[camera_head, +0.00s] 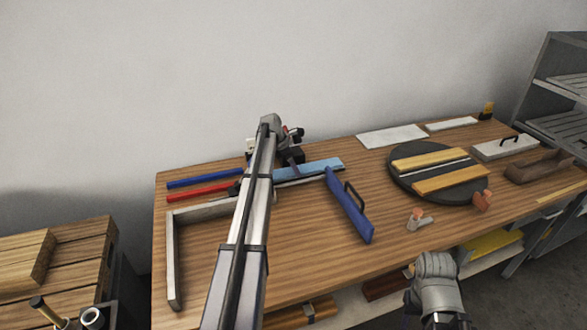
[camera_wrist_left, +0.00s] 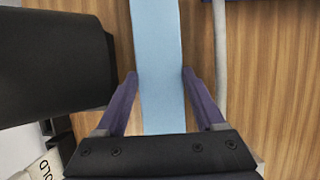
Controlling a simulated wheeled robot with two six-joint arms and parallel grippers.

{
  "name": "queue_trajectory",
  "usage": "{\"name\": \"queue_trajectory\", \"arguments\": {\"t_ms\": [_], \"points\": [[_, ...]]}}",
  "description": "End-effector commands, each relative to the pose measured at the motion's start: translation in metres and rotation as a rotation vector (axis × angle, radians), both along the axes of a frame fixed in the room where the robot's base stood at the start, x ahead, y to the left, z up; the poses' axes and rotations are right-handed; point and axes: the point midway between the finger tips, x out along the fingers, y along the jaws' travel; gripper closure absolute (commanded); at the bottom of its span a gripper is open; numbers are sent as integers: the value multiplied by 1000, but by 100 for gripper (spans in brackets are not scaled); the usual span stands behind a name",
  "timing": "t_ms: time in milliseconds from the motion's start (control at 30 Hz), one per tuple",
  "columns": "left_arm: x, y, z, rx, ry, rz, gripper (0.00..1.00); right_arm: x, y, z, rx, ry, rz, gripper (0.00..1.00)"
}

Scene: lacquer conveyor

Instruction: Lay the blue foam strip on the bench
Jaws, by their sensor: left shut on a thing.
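The light blue foam strip (camera_head: 322,165) is at the back middle of the wooden bench (camera_head: 290,235), partly hidden behind my left arm and gripper. My left gripper (camera_head: 291,165) is shut on it. In the left wrist view the strip (camera_wrist_left: 158,45) runs straight between the two purple fingers (camera_wrist_left: 159,78), which press on its long edges. It looks level and close over the wood; I cannot tell whether it touches. My right gripper's jaws do not show; only a grey part of my right arm appears at the lower right.
A grey L-shaped frame (camera_head: 173,265) runs along the strip's near side. A dark blue handled float (camera_head: 348,206) lies to its right. Red (camera_head: 195,194) and blue (camera_head: 203,178) bars lie at left. A round black turntable (camera_head: 408,185) stands at right. The front middle is clear.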

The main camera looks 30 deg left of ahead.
Motion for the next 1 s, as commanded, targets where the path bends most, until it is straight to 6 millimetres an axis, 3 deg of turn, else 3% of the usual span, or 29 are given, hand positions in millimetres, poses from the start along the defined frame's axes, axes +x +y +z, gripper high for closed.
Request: {"name": "queue_trajectory", "arguments": {"t_ms": [67,100,333,733,1000], "points": [[0,0,-4,0,0,0,89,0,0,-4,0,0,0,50],[0,0,-3,0,0,0,26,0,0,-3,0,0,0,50],[0,0,-2,0,0,0,0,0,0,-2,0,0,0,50],[0,0,2,0,0,0,0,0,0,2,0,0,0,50],[-7,6,27,-1,0,2,0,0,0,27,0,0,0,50]]}}
